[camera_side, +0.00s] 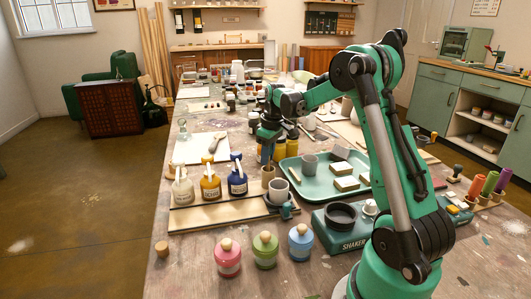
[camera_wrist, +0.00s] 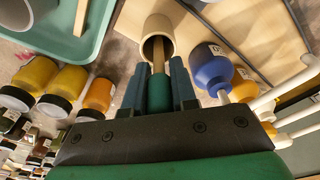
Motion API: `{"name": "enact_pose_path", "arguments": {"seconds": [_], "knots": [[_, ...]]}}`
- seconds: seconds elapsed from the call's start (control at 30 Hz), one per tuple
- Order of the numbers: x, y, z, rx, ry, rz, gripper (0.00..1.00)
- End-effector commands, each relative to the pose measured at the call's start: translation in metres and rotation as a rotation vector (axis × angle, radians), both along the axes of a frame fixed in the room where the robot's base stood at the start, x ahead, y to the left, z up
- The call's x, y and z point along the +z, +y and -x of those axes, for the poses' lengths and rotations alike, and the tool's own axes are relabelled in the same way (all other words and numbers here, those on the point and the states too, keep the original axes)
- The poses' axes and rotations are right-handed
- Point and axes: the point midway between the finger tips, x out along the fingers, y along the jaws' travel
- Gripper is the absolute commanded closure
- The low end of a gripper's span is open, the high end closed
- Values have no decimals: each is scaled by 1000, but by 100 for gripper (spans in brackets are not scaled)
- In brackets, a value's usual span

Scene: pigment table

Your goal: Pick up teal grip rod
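The teal grip rod (camera_wrist: 158,92) has a thick teal grip and a pale wooden shaft. In the wrist view its shaft runs into the mouth of a round wooden holder (camera_wrist: 157,27). My gripper (camera_wrist: 158,70) has one blue-grey finger on each side of the teal grip, with no clear gap, and looks shut on it. In the side view my gripper (camera_side: 266,152) points down just above the small wooden holder (camera_side: 267,172). The rod is mostly hidden there between the fingers.
A grey cup (camera_side: 278,190) is just in front. A green tray (camera_side: 316,184) with pale blocks lies right. Yellow jars with black lids (camera_wrist: 62,85) crowd close in the wrist view.

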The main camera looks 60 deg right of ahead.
Motion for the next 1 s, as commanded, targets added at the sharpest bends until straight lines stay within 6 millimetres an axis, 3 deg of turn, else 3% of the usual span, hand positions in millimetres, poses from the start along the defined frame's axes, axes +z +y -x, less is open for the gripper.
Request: {"name": "enact_pose_path", "arguments": {"seconds": [0.37,0.57,0.77,1.0], "knots": [[3,0,0,0,0,0,100],[20,0,0,0,0,0,100],[60,0,0,0,0,0,100],[128,0,0,0,1,0,100]]}}
